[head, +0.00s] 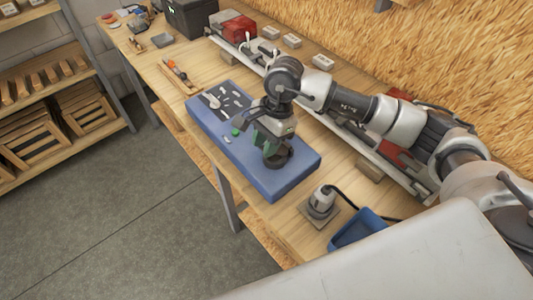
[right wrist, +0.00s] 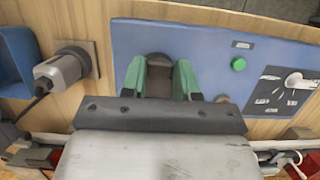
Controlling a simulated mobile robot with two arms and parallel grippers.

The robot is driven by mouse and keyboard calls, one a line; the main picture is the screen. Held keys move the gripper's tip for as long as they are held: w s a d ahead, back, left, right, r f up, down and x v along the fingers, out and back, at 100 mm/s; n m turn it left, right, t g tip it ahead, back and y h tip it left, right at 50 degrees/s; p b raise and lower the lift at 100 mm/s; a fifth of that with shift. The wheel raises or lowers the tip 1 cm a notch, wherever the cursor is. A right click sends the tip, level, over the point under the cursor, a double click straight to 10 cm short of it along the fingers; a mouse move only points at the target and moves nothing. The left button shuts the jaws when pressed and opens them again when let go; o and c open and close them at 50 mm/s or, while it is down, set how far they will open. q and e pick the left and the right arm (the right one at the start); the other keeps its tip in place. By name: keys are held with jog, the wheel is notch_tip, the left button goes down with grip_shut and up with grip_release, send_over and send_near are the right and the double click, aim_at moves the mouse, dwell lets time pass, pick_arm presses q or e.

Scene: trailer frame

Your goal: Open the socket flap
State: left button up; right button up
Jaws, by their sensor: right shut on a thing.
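A blue panel (head: 290,177) lies on the wooden workbench. A dark round socket (head: 280,159) sits towards its right end, and it also shows in the right wrist view (right wrist: 158,62). My right gripper (head: 270,145) reaches down onto the socket from above. In the right wrist view its two green fingers (right wrist: 160,85) stand on either side of a dark part of the socket, shut on it. That part looks like the flap, but the fingers and the gripper body hide much of it. I cannot tell how far the flap is raised. My left gripper is not in view.
On the panel are a green button (right wrist: 238,64) and a dark plate with a white lever (right wrist: 293,80). A grey plug (head: 322,203) with a black cable and a blue bin (head: 356,231) stand to the right. A long metal rail runs behind.

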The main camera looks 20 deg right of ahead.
jog(key=shift+w+d+r, duration=0.15)
jog(key=shift+d+r, duration=0.1)
jog(key=shift+r, duration=0.3)
jog(key=shift+w+d+r, duration=0.15)
jog(key=shift+d+r, duration=0.3)
jog(key=shift+r, duration=0.05)
jog(key=shift+w+d+r, duration=0.15)
jog(key=shift+d+r, duration=0.3)
jog(key=shift+r, duration=0.05)
jog(key=shift+w+d+r, duration=0.2)
jog(key=shift+d+r, duration=0.15)
jog(key=shift+d, duration=0.25)
jog(key=shift+w+d+r, duration=0.2)
jog(key=shift+d+r, duration=0.1)
jog(key=shift+d, duration=0.25)
